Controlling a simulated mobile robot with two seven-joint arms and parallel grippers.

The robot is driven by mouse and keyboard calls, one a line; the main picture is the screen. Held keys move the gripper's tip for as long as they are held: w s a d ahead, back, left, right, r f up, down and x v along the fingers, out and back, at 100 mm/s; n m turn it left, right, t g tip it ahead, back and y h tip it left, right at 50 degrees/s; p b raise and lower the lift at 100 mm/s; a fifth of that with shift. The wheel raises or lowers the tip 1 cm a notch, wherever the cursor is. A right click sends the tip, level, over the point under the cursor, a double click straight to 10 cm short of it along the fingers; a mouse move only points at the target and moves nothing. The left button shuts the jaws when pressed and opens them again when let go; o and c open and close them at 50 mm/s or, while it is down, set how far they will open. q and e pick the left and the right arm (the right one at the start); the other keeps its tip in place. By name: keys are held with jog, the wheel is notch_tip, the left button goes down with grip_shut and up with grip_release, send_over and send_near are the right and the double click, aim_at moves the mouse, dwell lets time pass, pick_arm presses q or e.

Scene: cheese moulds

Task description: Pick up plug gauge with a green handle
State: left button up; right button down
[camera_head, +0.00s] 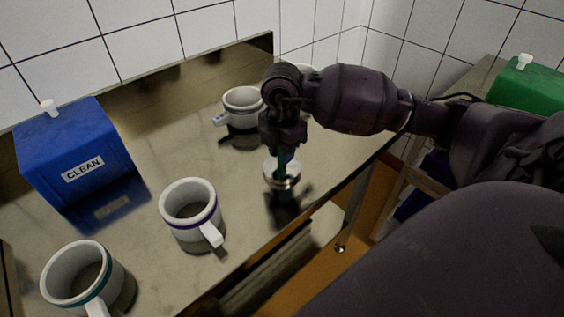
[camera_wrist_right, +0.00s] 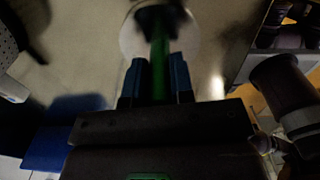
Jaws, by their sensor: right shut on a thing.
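The plug gauge (camera_head: 281,178) has a green handle and a round metallic disc at its lower end. My right gripper (camera_head: 283,156) is shut on the handle from above, with the disc below the fingers. In the right wrist view the green handle (camera_wrist_right: 159,66) runs between the two blue-lined fingers (camera_wrist_right: 158,80), and the pale disc (camera_wrist_right: 130,38) lies beyond them. The gauge looks upright over the right part of the metal worktop; a dark shadow or reflection shows under it. I cannot tell whether it touches the top. My left gripper is not in view.
On the worktop (camera_head: 150,240) stand a purple-banded white mould (camera_head: 186,203), a teal-banded one (camera_head: 72,268) at front left, and another white mould (camera_head: 240,101) behind my gripper. A blue box (camera_head: 60,150) labelled CLEAN is at left. A green box (camera_head: 530,85) is at far right.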

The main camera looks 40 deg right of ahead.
jog(key=shift+r, duration=0.1)
jog(key=shift+r, duration=0.3)
notch_tip(320, 180, up, 19)
jog(key=p, duration=0.3)
jog(key=shift+r, duration=0.2)
dwell(0.5)
